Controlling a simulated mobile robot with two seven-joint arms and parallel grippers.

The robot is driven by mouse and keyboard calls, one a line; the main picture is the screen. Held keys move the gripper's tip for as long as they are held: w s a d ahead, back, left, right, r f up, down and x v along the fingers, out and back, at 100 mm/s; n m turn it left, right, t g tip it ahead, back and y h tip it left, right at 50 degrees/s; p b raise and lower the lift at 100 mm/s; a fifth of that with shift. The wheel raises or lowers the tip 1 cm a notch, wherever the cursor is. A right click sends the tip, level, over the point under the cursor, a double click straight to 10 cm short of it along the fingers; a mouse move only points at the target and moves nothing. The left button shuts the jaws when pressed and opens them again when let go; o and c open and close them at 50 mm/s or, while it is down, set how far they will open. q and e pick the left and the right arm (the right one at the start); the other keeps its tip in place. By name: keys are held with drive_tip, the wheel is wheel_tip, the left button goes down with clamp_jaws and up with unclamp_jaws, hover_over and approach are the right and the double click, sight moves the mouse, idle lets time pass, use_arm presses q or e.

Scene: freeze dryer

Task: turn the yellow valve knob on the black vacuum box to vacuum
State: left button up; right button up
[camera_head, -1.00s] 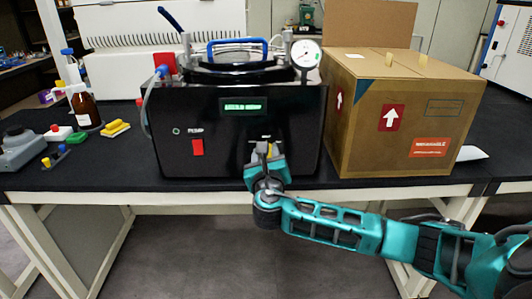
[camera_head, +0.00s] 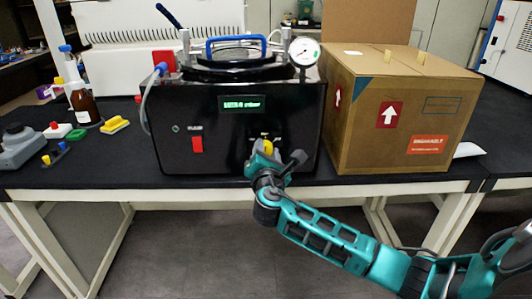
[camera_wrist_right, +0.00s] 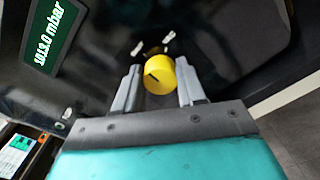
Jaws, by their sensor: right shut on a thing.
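The black vacuum box (camera_head: 240,155) stands on the bench in the head view, with a green display (camera_head: 241,104) and a red pump switch (camera_head: 197,145) on its front. The yellow valve knob (camera_head: 267,147) is at the lower right of that front. In the right wrist view the yellow knob (camera_wrist_right: 163,84) shows a short dark pointer mark, with two small white labels above it that I cannot read. My right gripper (camera_wrist_right: 157,74) is shut on the knob, one grey finger on each side, and is rolled over. My left gripper is not in view.
A cardboard box (camera_head: 400,120) stands close to the right of the vacuum box. A brown bottle (camera_head: 85,107) and small coloured items stand on the black bench to the left. A pressure gauge (camera_head: 304,51) and blue handle (camera_head: 236,42) are on top. The wrist view display (camera_wrist_right: 50,38) reads 1013.0 mbar.

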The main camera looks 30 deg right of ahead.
use_arm(q)
drive_tip(key=b, duration=0.2)
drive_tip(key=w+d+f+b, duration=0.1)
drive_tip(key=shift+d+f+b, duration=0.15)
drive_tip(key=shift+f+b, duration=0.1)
drive_tip(key=shift+b, duration=0.15)
use_arm(e)
drive_tip(key=m, duration=1.1)
drive_tip(key=shift+f, duration=0.3)
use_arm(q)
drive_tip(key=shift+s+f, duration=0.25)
use_arm(e)
drive_tip(key=shift+m, duration=0.4)
drive_tip(key=o, duration=1.1)
drive_tip(key=shift+r, duration=0.1)
drive_tip(key=shift+c, duration=0.2)
drive_tip(key=shift+s, duration=0.15)
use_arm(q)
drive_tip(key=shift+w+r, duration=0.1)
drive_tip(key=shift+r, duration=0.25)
use_arm(e)
drive_tip(key=v, duration=1.2)
drive_tip(key=shift+s, duration=0.35)
drive_tip(key=shift+a, duration=0.15)
